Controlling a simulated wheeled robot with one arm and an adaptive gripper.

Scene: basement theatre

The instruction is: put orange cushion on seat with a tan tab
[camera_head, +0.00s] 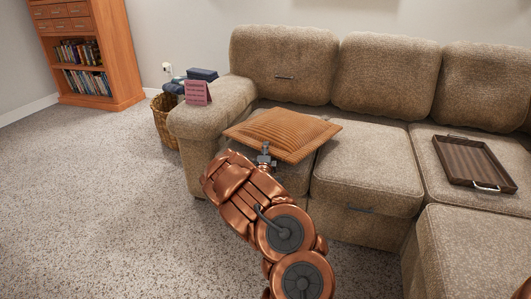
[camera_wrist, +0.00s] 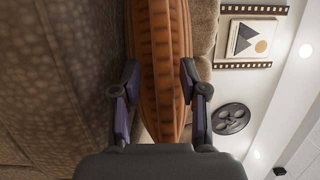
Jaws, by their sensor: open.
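The orange cushion (camera_head: 285,132) lies roughly flat at the left seat of the beige sofa, its near edge at my gripper. In the wrist view the ribbed cushion (camera_wrist: 158,50) shows edge-on between the two fingers. My gripper (camera_head: 265,158) is at the cushion's near side; its fingers (camera_wrist: 159,90) are apart, one on each side of the edge. Whether the cushion rests fully on the seat is not clear. The middle seat (camera_head: 370,170) is bare, with a thin dark strip (camera_head: 360,210) on its front. No tan tab is clearly visible; the cushion hides much of the left seat.
A dark wooden tray (camera_head: 475,163) lies on the right seat. A wicker basket (camera_head: 165,120) is beside the sofa, and a bookcase (camera_head: 88,50) is at the back left. Carpet (camera_head: 90,200) at left is clear.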

